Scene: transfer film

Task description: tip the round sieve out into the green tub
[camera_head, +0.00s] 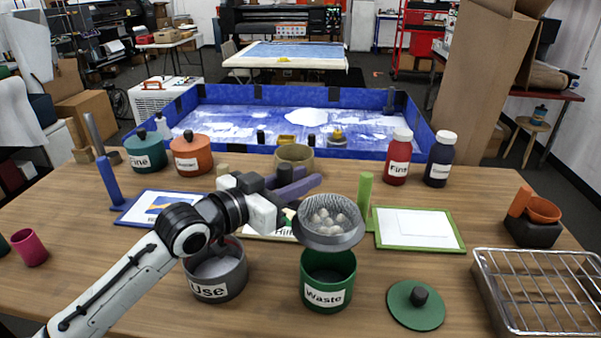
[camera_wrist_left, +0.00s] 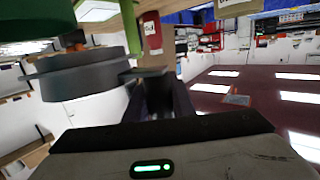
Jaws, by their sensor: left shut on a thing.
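The round grey sieve (camera_head: 330,240) is in the air above the green tub (camera_head: 328,292), which is labelled "Waste". Several pale round lumps (camera_head: 327,218) lie inside the sieve. My left gripper (camera_head: 285,203) comes in from the left and is shut on the sieve's left side; its fingertips are partly hidden. In the left wrist view the sieve (camera_wrist_left: 78,78) is at the left, beside the dark fingers (camera_wrist_left: 165,95), and a green surface fills the top left corner. The tub stands upright on the table. My right gripper is not in view.
A grey "Use" pot (camera_head: 216,272) stands left of the tub, under my left arm. A green lid (camera_head: 416,304) lies to its right, before a wire rack (camera_head: 540,285). A green post (camera_head: 364,195) and green frame (camera_head: 418,230) are behind. A blue-walled basin (camera_head: 290,97) is farther back.

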